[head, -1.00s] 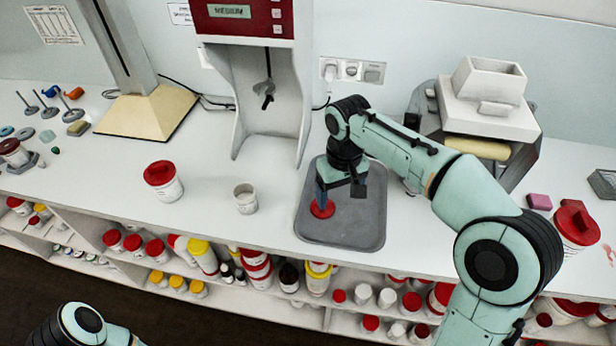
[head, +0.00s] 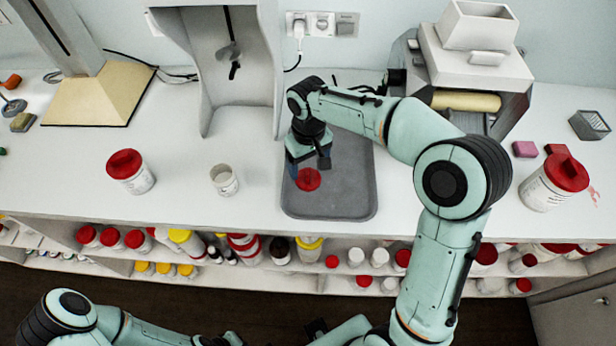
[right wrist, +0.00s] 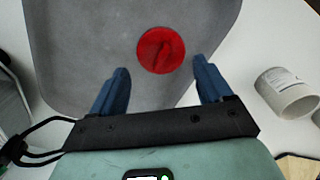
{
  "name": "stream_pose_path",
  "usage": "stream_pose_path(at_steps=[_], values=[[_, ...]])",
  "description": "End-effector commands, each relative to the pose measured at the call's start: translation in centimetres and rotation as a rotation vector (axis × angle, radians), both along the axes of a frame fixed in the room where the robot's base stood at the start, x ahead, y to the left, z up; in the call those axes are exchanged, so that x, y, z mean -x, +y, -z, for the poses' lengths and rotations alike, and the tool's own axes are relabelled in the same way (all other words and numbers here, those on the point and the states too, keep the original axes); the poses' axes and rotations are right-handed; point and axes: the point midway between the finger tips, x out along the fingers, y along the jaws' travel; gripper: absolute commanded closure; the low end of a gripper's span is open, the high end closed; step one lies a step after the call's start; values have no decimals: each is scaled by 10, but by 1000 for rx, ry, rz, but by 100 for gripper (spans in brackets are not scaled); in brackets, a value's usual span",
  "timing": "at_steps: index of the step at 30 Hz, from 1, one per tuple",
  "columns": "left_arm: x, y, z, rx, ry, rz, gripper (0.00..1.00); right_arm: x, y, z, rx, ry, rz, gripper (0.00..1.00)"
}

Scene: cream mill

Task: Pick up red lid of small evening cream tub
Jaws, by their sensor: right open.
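A round red lid (head: 308,180) with a raised grip bar lies on the grey tray (head: 345,203). My right gripper (head: 308,168) is over the tray by the lid and points down. In the right wrist view its two blue fingers (right wrist: 161,72) are apart and empty. The lid (right wrist: 161,50) lies just beyond the fingertips, roughly in line with the gap between them. A small white tub (head: 224,181) stands open, without a lid, left of the tray.
A white tub with a red lid (head: 130,172) stands further left. A bigger red-lidded tub (head: 553,183) and a pink block (head: 524,149) are at the right. A grey machine (head: 475,75) stands behind my right arm. Shelves of tubs run under the counter.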

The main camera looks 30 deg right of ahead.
Motion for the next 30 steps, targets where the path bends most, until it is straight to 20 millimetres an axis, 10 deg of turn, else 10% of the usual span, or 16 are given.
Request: stream_pose_path(at_steps=[17, 21, 30], values=[[2, 0, 3, -1, 1, 0, 100, 1, 1, 46, 0, 1, -1, 21], [2, 0, 3, -1, 1, 0, 100, 1, 1, 46, 0, 0, -1, 56], [2, 0, 3, -1, 1, 0, 100, 1, 1, 45, 0, 0, -1, 56]])
